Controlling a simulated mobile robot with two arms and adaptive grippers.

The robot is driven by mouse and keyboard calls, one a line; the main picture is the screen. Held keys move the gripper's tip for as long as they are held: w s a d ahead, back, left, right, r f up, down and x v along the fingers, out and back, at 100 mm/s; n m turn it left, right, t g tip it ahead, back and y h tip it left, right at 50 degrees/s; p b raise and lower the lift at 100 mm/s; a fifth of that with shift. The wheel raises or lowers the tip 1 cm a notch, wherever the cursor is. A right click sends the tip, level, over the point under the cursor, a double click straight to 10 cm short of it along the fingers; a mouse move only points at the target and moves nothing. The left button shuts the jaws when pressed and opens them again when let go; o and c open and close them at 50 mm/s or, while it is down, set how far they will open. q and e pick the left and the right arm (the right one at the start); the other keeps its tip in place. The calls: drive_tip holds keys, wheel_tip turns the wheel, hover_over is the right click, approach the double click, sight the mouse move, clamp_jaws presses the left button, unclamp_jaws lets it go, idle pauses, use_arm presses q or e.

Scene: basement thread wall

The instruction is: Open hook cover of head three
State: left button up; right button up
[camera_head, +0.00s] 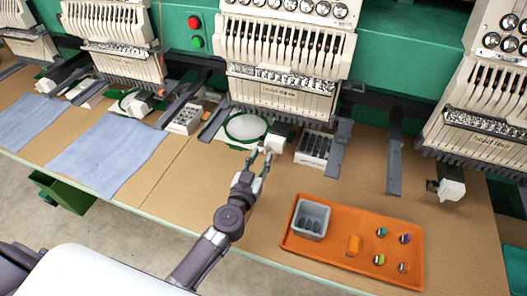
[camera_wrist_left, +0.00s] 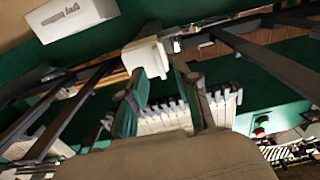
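Head three (camera_head: 285,60) is the cream embroidery head in the middle of the head view. Below it a white block-shaped hook cover (camera_head: 276,144) sits at the front of the arm, beside a green hoop (camera_head: 246,128) with white fabric. My left gripper (camera_head: 261,157) is just in front of the cover, its fingers apart. In the left wrist view the same cover (camera_wrist_left: 145,56) is just beyond the fingertips of the left gripper (camera_wrist_left: 157,85). Nothing is held between the fingers. Whether a finger touches the cover I cannot tell. My right gripper is not in view.
A white box with dark slots (camera_head: 314,147) stands right of the cover. Blue cloth (camera_head: 112,153) lies left. Bare tabletop (camera_head: 365,165) lies at right.

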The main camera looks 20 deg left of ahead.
sight(274, 146)
use_arm(q)
drive_tip(key=shift+w, duration=1.2)
clamp_jaws()
